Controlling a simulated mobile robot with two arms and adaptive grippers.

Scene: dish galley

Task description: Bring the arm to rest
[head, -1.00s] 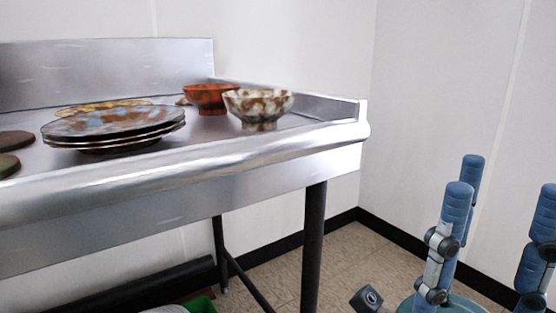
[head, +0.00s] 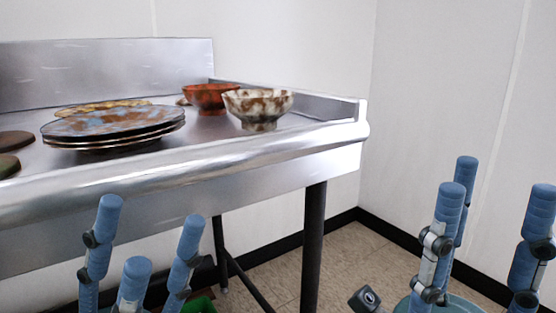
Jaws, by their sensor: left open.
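My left gripper (head: 150,230) stands at the lower left with its blue fingers pointing up. The fingers are spread apart with nothing between them. It shows in front of the steel counter's front and underside, below the rim in the picture. My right gripper (head: 498,188) is at the lower right, its blue fingers also up and apart, with nothing seen between them. It shows in front of the pale wall and floor. Both arms are mostly below the picture's edge.
The steel counter (head: 230,180) holds stacked plates (head: 110,122), a red-brown bowl (head: 208,96), a mottled cream bowl (head: 258,107) and dark round items (head: 14,139) at left. A counter leg (head: 313,245) stands between my grippers in the picture. A green object (head: 202,304) is partly hidden below.

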